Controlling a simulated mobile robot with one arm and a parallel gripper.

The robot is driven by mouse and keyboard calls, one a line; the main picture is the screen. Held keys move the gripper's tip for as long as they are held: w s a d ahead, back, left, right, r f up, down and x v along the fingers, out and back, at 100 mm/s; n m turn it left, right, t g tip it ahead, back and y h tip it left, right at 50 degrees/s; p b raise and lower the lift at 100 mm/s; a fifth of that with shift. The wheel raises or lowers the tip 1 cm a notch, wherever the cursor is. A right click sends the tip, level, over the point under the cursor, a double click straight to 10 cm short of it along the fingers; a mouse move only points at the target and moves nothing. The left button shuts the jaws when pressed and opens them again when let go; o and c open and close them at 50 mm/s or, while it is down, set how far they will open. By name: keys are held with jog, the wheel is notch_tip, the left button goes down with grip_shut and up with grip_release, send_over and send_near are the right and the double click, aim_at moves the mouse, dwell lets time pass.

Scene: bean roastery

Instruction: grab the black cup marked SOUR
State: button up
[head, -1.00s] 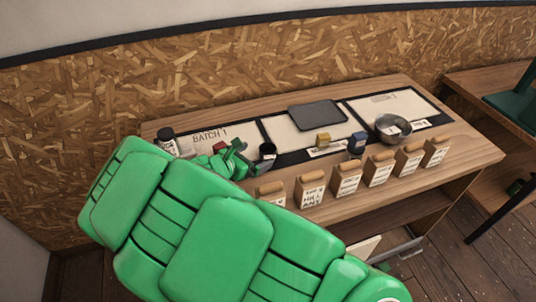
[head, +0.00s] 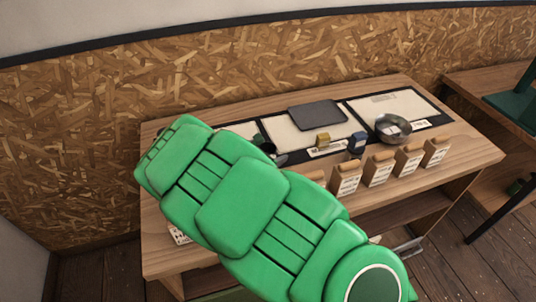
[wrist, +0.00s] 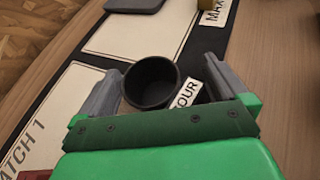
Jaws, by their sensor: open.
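The black cup (wrist: 150,85) stands upright in the wrist view, open at the top and seemingly empty. My gripper (wrist: 161,64) is open, with one grey finger on each side of the cup in the picture. The cup is nearer the left finger, with a wider gap on the right. I cannot tell how far the fingers are above the mat. In the head view my green arm hides most of the gripper, and only a bit of the cup (head: 267,147) shows.
A dark grey tray (head: 317,115) lies at the back of the table. A metal bowl (head: 393,128), a yellow block (head: 322,139) and a blue container (head: 357,143) stand to the right. Several labelled bags (head: 378,169) line the front edge.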

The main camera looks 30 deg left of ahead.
jog(key=shift+c, duration=0.5)
jog(key=c, duration=0.8)
